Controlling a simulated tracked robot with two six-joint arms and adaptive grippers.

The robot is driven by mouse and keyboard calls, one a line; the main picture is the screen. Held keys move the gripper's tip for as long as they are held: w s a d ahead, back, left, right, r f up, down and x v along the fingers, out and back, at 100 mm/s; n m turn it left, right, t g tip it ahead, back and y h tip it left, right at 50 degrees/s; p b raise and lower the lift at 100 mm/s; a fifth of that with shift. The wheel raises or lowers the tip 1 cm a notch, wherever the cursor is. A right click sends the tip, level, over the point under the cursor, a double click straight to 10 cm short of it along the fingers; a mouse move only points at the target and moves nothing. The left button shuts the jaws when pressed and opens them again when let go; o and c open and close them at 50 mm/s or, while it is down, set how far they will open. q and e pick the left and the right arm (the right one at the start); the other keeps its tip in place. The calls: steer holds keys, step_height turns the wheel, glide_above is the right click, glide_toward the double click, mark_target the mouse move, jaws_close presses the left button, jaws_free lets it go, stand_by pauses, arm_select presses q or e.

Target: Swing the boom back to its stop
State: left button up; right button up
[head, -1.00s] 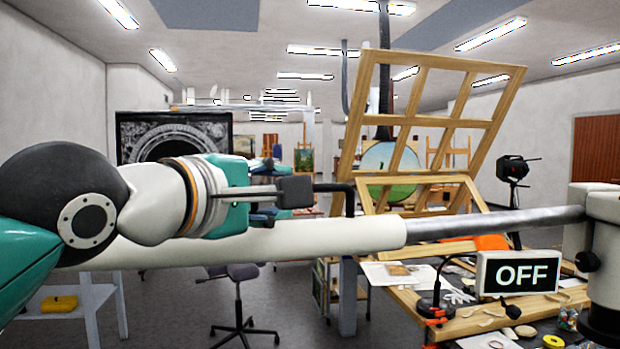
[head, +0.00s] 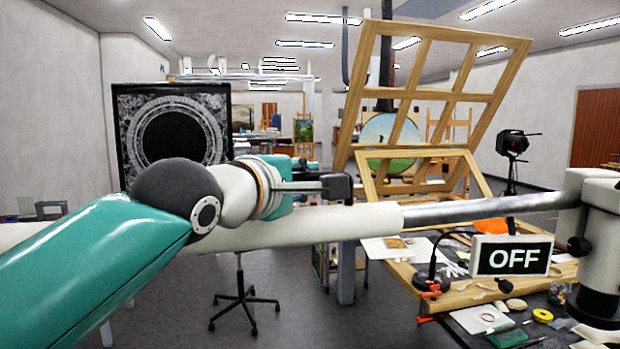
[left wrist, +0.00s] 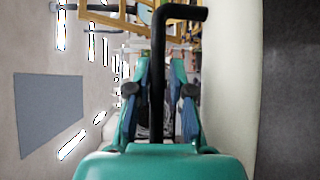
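The boom (head: 330,222) is a long white tube with a grey metal rod at its right end, running nearly level across the head view to a white post (head: 600,235) at right. A black bent handle stands on the tube; it shows clearly in the left wrist view (left wrist: 158,70). My left gripper (head: 335,187) is just above the tube at this handle. In the left wrist view its fingers (left wrist: 160,95) are apart, with the handle between them and gaps on both sides. My right gripper is not in view.
A sign reading OFF (head: 513,259) stands before the post. Behind the boom are a workbench with tools and papers, a wooden lattice frame (head: 420,88) and a dark framed panel (head: 122,130). A wheeled chair base (head: 243,300) stands on the floor below.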

arm_select(q)
jaws_close()
steer(key=shift+w+a, duration=0.2)
steer(key=shift+w, duration=0.25)
steer(key=w+a+n+t+y+p, duration=0.1)
steer(key=w+a+n+y+p, duration=0.2)
steer(key=w, duration=0.8)
steer(key=shift+w+a+t+y, duration=0.2)
steer(key=shift+a+t+y, duration=0.1)
steer(key=shift+a+y, duration=0.6)
steer(key=shift+r, duration=0.1)
